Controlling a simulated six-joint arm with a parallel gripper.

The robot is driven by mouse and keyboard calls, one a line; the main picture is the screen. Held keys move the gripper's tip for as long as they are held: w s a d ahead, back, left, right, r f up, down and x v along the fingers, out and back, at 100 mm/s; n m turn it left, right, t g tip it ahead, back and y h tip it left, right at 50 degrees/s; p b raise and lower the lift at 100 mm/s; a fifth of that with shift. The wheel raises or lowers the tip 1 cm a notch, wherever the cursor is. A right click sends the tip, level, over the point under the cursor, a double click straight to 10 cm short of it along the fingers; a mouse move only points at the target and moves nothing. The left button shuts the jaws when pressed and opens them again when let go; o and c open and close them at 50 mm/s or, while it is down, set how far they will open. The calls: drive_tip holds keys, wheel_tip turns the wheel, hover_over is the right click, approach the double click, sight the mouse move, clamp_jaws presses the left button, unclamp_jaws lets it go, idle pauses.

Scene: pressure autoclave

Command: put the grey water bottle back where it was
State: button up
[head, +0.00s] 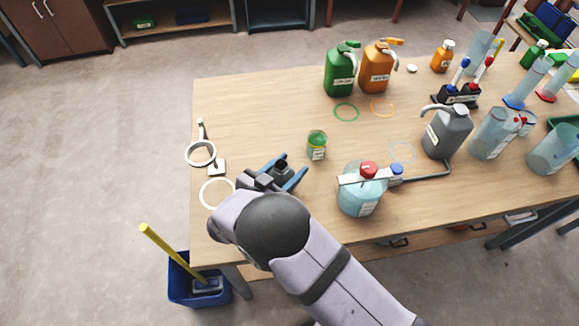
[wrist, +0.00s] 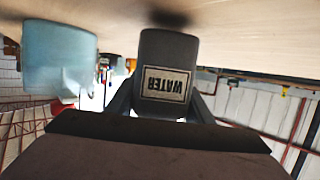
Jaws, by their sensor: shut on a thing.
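The grey water bottle (wrist: 166,80) fills the middle of the wrist view, with a white label reading WATER upside down. My gripper (head: 287,174) is shut on it, one finger on each side. In the head view only the bottle's dark grey top (head: 282,167) shows between the blue-grey fingers, left of the table's middle. A dark shadow lies on the table by the bottle's end; I cannot tell whether it touches the wood. A white ring (head: 217,193) on the table is left of my gripper. A pale blue ring (head: 402,152) is to the right.
A small green jar (head: 317,152) stands close behind my gripper. A pale blue vessel (head: 360,198) stands to its right. A larger grey jug (head: 447,135), green jug (head: 340,75) and orange jug (head: 375,72) stand farther off. A white ring stand (head: 201,153) is at left.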

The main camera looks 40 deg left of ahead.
drive_tip(key=shift+f, duration=0.45)
drive_tip(key=shift+f, duration=0.15)
drive_tip(key=shift+f, duration=0.1)
drive_tip(key=o, duration=1.3)
drive_tip(key=shift+r, duration=0.3)
drive_tip(key=shift+s, duration=0.3)
drive_tip(key=b+v, duration=0.4)
drive_tip(key=v, duration=0.7)
drive_tip(key=shift+s+r, duration=0.15)
drive_tip(key=shift+s, duration=0.05)
